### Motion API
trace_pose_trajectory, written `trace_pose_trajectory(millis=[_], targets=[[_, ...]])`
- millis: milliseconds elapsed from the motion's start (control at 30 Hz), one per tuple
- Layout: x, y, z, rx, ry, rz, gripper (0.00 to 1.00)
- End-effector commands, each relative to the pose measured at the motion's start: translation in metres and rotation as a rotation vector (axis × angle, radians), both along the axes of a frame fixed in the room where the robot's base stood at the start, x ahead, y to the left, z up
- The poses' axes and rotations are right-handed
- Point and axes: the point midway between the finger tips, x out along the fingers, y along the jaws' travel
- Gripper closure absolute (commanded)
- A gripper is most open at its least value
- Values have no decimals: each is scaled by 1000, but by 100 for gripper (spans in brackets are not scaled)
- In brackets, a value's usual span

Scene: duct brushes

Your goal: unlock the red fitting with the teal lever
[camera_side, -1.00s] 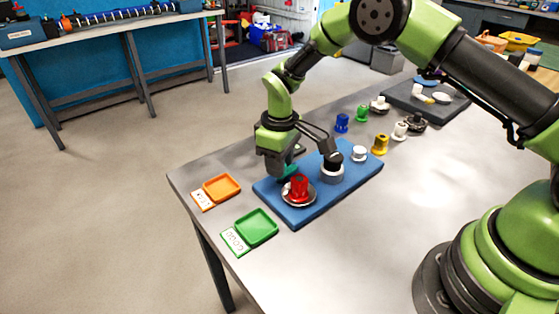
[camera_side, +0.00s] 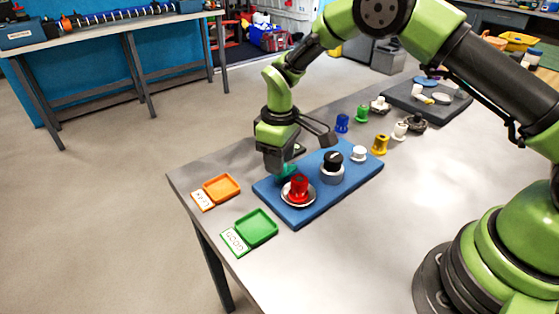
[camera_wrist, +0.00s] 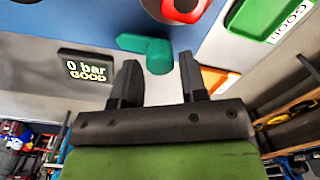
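The red fitting (camera_side: 299,188) stands upright in a round metal seat on the blue board (camera_side: 312,211). It shows at the top edge of the wrist view (camera_wrist: 180,9). The teal lever (camera_wrist: 148,46) lies beside the fitting, its thick end toward my gripper. In the side view the lever (camera_side: 290,172) is partly hidden by my gripper (camera_side: 277,172). In the wrist view my gripper (camera_wrist: 158,75) is open, with the lever's end just beyond and between the fingertips. I cannot tell whether they touch it.
A black-topped grey cylinder (camera_side: 332,175) stands behind the fitting, with a white piece (camera_side: 359,153) beyond. A green tray (camera_side: 257,226) and an orange tray (camera_side: 221,187) lie to the left. Several coloured fittings stand behind the board.

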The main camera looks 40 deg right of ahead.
Motion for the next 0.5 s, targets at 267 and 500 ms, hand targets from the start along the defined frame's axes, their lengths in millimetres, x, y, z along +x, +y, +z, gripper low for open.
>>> trace_pose_trajectory(millis=[267, 500], targets=[[1, -1, 56, 1, -5, 0, 60], [1, -2, 85, 0, -1, 0, 60]])
